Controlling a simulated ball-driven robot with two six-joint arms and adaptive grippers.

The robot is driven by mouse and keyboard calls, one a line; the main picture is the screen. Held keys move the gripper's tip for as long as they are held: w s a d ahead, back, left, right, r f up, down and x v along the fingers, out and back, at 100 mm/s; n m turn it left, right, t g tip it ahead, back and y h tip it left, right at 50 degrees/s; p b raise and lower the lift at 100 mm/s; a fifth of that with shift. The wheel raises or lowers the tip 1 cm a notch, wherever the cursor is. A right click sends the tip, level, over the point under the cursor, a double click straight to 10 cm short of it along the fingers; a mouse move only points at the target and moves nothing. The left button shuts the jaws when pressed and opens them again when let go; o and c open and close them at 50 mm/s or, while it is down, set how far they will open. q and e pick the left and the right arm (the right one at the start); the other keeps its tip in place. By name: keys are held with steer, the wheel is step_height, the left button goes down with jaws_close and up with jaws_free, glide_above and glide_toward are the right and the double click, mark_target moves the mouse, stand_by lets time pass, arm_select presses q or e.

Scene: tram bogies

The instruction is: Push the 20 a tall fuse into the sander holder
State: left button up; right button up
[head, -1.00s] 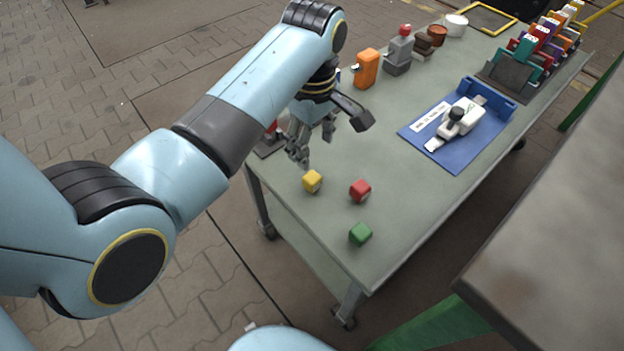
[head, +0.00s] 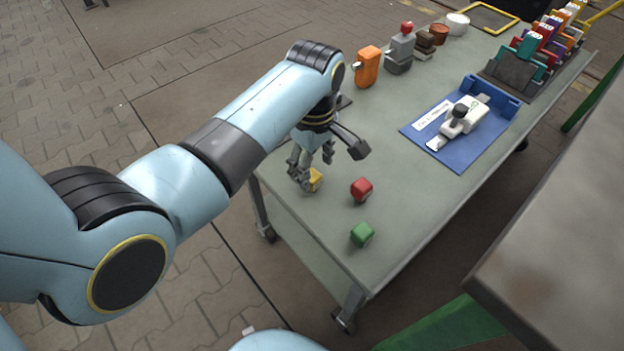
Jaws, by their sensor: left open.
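A small yellow block-shaped fuse (head: 315,180) stands near the table's left edge, partly hidden by my left gripper. A red one (head: 361,189) and a green one (head: 362,234) stand apart to its right and front. No rating can be read on them. My left gripper (head: 306,177) is open, fingers pointing down, right at the yellow fuse; I cannot tell whether they touch it. I cannot make out for sure which thing is the sander holder. A white device with a black knob (head: 459,117) lies on a blue tray (head: 462,160) with a label. My right gripper is not in view.
An orange device (head: 368,67), a grey block with a red top (head: 399,55) and brown pots (head: 438,35) line the far left edge. A rack of coloured cards (head: 512,76) stands at the far right. The table between fuses and tray is clear.

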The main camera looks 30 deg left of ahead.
mark_target(314, 177)
arm_select(q)
step_height(314, 177, down, 4)
steer(key=shift+s+d+b, duration=0.15)
steer(key=shift+b, duration=0.55)
steer(key=shift+r, duration=0.1)
steer(key=c, duration=1.1)
